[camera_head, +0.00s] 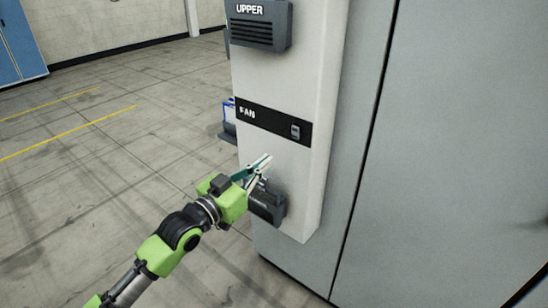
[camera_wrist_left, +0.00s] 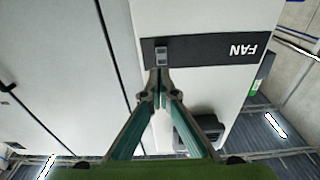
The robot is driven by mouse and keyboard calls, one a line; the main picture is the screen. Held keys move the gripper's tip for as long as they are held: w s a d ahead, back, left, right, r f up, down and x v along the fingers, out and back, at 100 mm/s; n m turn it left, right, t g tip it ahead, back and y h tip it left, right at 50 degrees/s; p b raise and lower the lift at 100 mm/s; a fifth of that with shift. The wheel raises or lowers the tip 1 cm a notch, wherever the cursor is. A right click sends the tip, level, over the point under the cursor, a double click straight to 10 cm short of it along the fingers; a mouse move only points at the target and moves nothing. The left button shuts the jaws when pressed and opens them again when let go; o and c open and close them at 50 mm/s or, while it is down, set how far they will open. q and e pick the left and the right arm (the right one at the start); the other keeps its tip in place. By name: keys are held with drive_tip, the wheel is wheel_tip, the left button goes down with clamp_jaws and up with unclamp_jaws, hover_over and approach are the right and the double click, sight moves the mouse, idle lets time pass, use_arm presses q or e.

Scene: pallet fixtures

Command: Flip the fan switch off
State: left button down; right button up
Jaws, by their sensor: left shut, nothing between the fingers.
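The fan switch (camera_head: 295,131) is a small grey rocker at the right end of a black strip labelled FAN (camera_head: 268,122) on a white panel. Its on or off position is too small to tell. My left gripper (camera_head: 267,158) is shut and empty, a little below and left of the switch in the head view. In the left wrist view the switch (camera_wrist_left: 161,57) shows just beyond the shut fingertips (camera_wrist_left: 160,75), with the label upside down. Whether the tips touch it cannot be told, but a gap shows in the head view. My right gripper is not in view.
A dark vented box labelled UPPER (camera_head: 260,25) sticks out above the strip, and another dark box (camera_head: 268,205) sits below it, behind my gripper. A large grey cabinet (camera_head: 450,150) stands at the right. Open floor (camera_head: 100,170) lies to the left.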

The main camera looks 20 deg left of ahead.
use_arm(q)
drive_tip(key=shift+v, duration=1.45)
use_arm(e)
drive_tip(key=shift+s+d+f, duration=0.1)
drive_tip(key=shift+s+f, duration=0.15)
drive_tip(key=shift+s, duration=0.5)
